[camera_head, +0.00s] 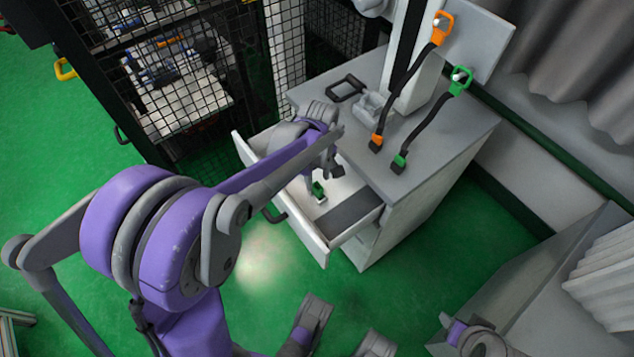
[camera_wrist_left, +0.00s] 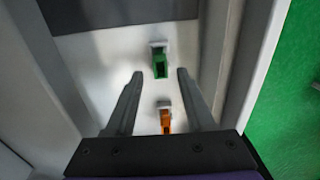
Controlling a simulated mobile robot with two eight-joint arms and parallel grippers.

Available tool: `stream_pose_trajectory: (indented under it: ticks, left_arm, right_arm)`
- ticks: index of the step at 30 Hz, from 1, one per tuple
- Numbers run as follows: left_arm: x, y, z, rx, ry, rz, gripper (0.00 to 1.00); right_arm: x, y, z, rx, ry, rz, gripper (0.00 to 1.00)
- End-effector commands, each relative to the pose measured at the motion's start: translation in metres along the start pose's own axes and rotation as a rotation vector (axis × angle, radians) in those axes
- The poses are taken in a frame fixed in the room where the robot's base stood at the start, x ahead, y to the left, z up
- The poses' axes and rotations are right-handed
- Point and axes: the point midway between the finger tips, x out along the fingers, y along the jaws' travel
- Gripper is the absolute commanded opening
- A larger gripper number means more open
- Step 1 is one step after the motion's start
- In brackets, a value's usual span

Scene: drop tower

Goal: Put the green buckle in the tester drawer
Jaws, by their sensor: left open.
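A green buckle (camera_head: 318,188) with a pale end lies on the white floor of the open tester drawer (camera_head: 313,243). In the left wrist view the green buckle (camera_wrist_left: 160,66) shows between and just beyond my fingertips. My left gripper (camera_head: 323,175) is open, empty and pointing down over the drawer; in its wrist view the two fingers (camera_wrist_left: 160,74) stand apart. I cannot tell the height gap to the buckle. An orange buckle (camera_wrist_left: 166,120) lies in the drawer nearer the gripper's base; in the head view the arm hides it.
The drawer has a dark grey section (camera_head: 352,212) beside the white floor. On the grey cabinet top (camera_head: 440,140) stand an orange-ended strap (camera_head: 405,90) and a green-ended strap (camera_head: 428,120). A black mesh cage (camera_head: 185,95) stands at the left. Green floor is clear in front.

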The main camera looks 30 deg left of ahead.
Motion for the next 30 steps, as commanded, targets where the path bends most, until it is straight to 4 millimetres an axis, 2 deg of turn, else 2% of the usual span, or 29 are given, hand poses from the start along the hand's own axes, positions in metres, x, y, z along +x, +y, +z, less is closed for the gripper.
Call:
stream_pose_trajectory:
  ticks: [1, 6, 10, 14, 17, 20, 24, 30]
  left_arm:
    - [-0.016, -0.001, 0.000, 0.000, 0.001, 0.001, 0.54]
    - [-0.051, -0.001, 0.000, 0.000, 0.000, 0.001, 0.54]
    - [-0.068, -0.001, 0.000, 0.000, 0.000, 0.000, 0.54]
    - [-0.077, -0.001, 0.001, 0.007, 0.001, 0.002, 0.54]
    - [-0.083, -0.008, 0.010, 0.067, 0.012, 0.018, 0.54]
    - [-0.090, -0.025, 0.029, 0.208, 0.041, 0.057, 0.54]
    - [-0.093, -0.060, 0.066, 0.505, 0.117, 0.131, 0.54]
    - [-0.081, -0.108, 0.108, 0.903, 0.249, 0.206, 0.54]
  right_arm:
    - [-0.007, 0.000, -0.002, 0.000, 0.003, 0.000, 0.54]
    - [-0.017, 0.000, -0.006, 0.000, 0.006, 0.000, 0.54]
    - [-0.022, 0.000, -0.007, 0.000, 0.008, 0.000, 0.54]
    - [-0.024, 0.000, -0.008, 0.000, 0.009, 0.000, 0.54]
    - [-0.024, 0.000, -0.008, 0.000, 0.009, 0.000, 0.54]
    - [-0.024, 0.000, -0.008, 0.000, 0.009, 0.000, 0.54]
    - [-0.024, 0.000, -0.008, 0.000, 0.009, 0.000, 0.54]
    - [-0.024, 0.000, -0.008, 0.000, 0.009, 0.000, 0.54]
